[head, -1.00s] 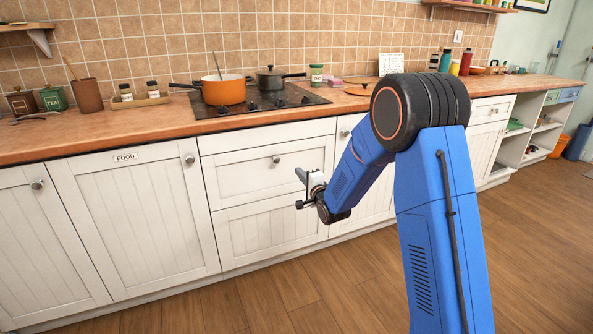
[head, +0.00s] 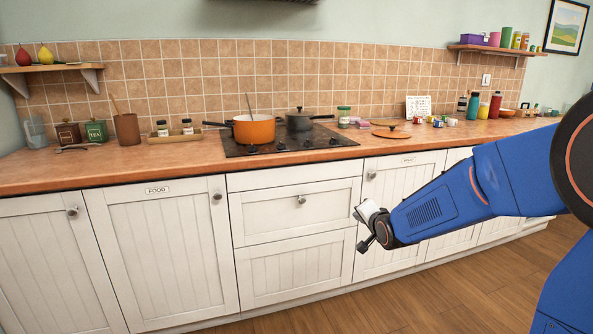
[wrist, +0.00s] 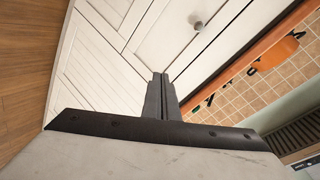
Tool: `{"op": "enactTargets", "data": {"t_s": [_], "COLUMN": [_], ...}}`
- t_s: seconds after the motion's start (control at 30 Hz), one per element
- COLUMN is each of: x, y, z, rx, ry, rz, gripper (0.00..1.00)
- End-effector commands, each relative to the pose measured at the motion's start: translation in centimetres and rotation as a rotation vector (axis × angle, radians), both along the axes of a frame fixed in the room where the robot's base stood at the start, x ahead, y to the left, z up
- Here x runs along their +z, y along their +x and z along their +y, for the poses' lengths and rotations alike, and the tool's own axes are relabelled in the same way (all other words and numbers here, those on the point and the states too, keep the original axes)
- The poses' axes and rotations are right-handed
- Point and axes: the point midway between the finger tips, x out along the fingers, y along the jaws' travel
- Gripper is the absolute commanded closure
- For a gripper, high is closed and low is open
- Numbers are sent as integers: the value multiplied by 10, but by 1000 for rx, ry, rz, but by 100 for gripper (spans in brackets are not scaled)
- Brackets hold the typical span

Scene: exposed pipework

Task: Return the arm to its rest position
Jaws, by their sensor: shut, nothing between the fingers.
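My gripper (head: 366,228) is in front of the white cabinet fronts in the head view, at the end of my blue arm, below the counter's edge. In the wrist view my gripper (wrist: 161,80) shows its two dark fingers together with nothing between them. They point toward a white drawer and door front, and I see no contact. My arm comes in from the right side of the head view, with its upper joint partly cut off by the frame.
The wooden counter (head: 190,158) runs along the wall. An orange pot (head: 254,130) and a dark pot (head: 299,119) stand on the black hob (head: 285,143). Jars, bottles and a lid (head: 391,134) stand or lie along it. The wooden floor (head: 450,290) in front is clear.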

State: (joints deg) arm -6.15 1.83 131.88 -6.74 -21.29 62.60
Motion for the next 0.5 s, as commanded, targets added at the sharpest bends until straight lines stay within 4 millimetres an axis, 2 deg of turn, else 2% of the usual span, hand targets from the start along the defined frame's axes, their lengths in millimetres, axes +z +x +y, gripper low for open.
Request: {"op": "enactTargets", "data": {"t_s": [0.03, 0.13, 0.37, 0.5], "x": [7, 13, 22, 23], "y": [-15, -44, -117, -165], "z": [-7, -18, -42, -54], "rx": [4, 17, 72, 120], "ry": [-38, -121, -298, -396], "rz": [18, 66, 184, 258], "gripper": [100, 100, 100, 100]}}
